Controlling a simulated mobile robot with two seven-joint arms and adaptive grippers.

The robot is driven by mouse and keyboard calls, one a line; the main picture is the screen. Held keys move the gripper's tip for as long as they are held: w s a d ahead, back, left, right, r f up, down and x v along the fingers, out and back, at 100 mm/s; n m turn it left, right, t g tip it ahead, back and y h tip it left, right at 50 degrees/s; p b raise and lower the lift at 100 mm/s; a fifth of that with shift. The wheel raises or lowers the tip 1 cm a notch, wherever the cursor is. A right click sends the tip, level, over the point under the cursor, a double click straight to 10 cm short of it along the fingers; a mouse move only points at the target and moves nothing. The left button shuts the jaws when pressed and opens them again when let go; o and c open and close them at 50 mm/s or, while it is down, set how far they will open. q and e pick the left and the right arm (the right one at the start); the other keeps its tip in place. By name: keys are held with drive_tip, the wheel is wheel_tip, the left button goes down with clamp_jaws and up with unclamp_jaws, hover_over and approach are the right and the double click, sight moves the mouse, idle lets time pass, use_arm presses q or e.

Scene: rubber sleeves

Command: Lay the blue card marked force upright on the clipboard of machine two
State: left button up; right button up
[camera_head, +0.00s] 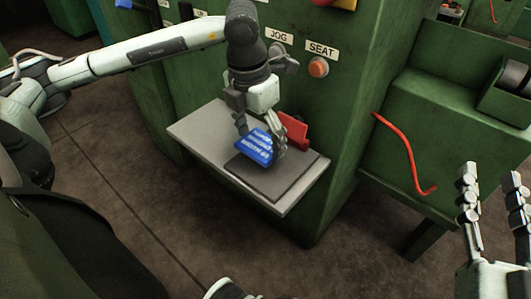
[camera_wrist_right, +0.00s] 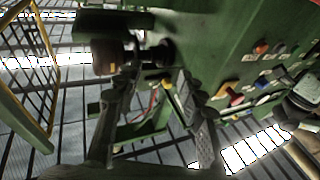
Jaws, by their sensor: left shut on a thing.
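A blue card (camera_head: 254,147) with white print is in my left gripper (camera_head: 262,140), over the dark clipboard (camera_head: 262,178). The print is too small to read, and the fingers hide part of the card. I cannot tell whether the card touches the board. The clipboard lies on a light grey shelf (camera_head: 200,127) on the front of a green machine. My right gripper (camera_head: 492,205) is open and empty at the lower right, away from the shelf. Its spread fingers also show in the right wrist view (camera_wrist_right: 160,125).
A red piece (camera_head: 292,130) stands at the clipboard's far edge, close to my left fingers. Buttons labelled JOG and SEAT (camera_head: 318,67) are on the machine above the shelf. A red curved bar (camera_head: 408,150) hangs by the green bench (camera_head: 440,120) at right.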

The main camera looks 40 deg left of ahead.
sight(264, 146)
use_arm(q)
drive_tip(key=shift+w+d+f, duration=0.25)
drive_tip(key=shift+d+f, duration=0.2)
drive_tip(key=shift+d, duration=0.1)
wheel_tip(264, 146, down, 4)
drive_tip(key=shift+r+b, duration=0.25)
drive_tip(key=shift+b, duration=0.05)
drive_tip(key=shift+f, duration=0.15)
use_arm(e)
drive_tip(key=r, duration=0.1)
drive_tip(key=t, duration=0.1)
drive_tip(key=s+r, duration=0.1)
drive_tip(key=shift+a+r+y, duration=0.3)
drive_tip(key=shift+r+y, duration=0.05)
drive_tip(key=shift+y, duration=0.05)
use_arm(q)
drive_tip(key=shift+f, duration=0.1)
use_arm(e)
drive_tip(key=shift+r+t, duration=0.1)
drive_tip(key=shift+t, duration=0.2)
use_arm(q)
drive_tip(key=o, duration=1.1)
drive_tip(key=shift+o, duration=0.2)
use_arm(e)
drive_tip(key=shift+r, duration=0.15)
